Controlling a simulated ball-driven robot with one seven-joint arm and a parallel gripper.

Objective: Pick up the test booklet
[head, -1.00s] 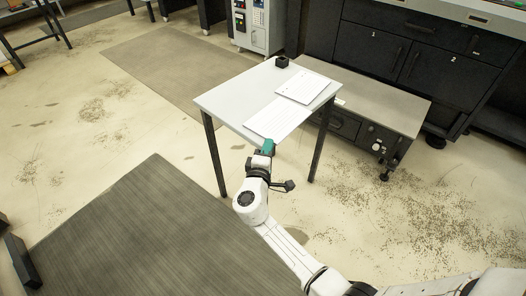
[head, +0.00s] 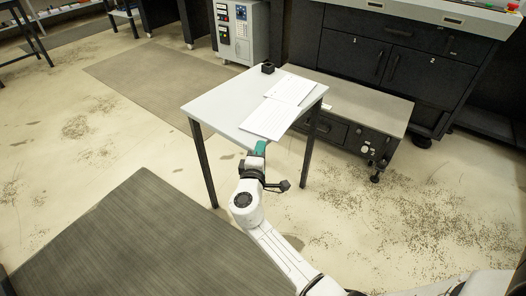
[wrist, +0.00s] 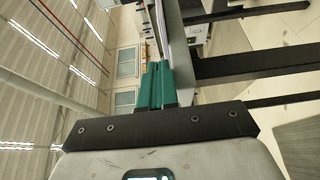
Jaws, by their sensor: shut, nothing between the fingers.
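Two flat white paper items lie on a small grey table (head: 215,107). The nearer one (head: 268,122) lies at the table's front right edge; the farther one (head: 292,90), close behind it, has faint markings. I cannot tell which is the test booklet. My gripper (head: 258,147) has teal fingers and is just in front of the table's near edge, close to the nearer white item and apart from it as far as I can see. In the wrist view the fingers (wrist: 157,84) are together and empty, with the table (wrist: 178,45) seen edge-on beside their tips.
A small black block (head: 267,67) stands at the table's back corner. A low grey-topped unit (head: 350,105) stands right behind the table, with black cabinets (head: 400,60) beyond. Dark mats lie on the floor; the table's left part is bare.

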